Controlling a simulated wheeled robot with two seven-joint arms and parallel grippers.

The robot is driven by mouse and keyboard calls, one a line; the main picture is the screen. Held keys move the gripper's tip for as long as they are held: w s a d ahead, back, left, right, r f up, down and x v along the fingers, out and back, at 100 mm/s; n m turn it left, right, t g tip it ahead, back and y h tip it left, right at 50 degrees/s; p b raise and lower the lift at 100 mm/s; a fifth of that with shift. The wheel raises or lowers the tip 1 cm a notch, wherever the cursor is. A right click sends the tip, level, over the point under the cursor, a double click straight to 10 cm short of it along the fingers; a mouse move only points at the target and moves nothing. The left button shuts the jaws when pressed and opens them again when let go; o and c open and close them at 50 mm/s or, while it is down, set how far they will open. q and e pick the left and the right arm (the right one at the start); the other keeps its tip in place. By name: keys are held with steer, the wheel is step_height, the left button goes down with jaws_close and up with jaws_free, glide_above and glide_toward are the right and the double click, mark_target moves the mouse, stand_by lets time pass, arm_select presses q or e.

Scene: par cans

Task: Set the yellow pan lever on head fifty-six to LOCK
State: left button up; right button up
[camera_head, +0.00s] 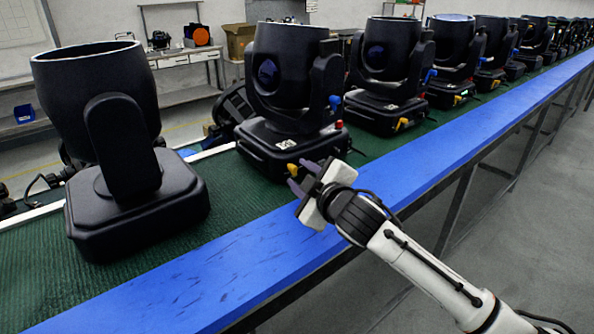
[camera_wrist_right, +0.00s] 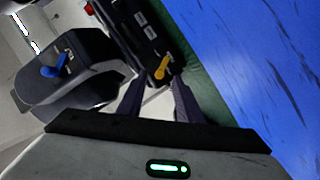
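A black moving head (camera_head: 285,85) stands on the bench just beyond my right gripper (camera_head: 301,177); I cannot read a number on it. Its yellow pan lever (camera_head: 291,169) is low on its base, close to the fingertips. In the right wrist view the yellow lever (camera_wrist_right: 162,67) lies just ahead of the gap between the two fingers of the right gripper (camera_wrist_right: 158,95). The fingers are apart, with nothing between them. A blue lever (camera_wrist_right: 55,65) shows on the head's arm. The LOCK marking is too small to read. My left gripper is out of view.
Another black head (camera_head: 120,150) stands nearer, on the left. More heads (camera_head: 390,75) run in a row to the right along the green mat (camera_head: 25,260). The blue bench edge (camera_head: 240,265) is bare. A grey floor lies to the right.

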mark_target(294, 171)
steer(key=shift+x, duration=0.9)
steer(key=shift+w+a, duration=0.1)
steer(key=shift+w, duration=0.2)
steer(key=shift+w+a, duration=0.1)
steer(key=shift+w, duration=0.1)
jaws_close()
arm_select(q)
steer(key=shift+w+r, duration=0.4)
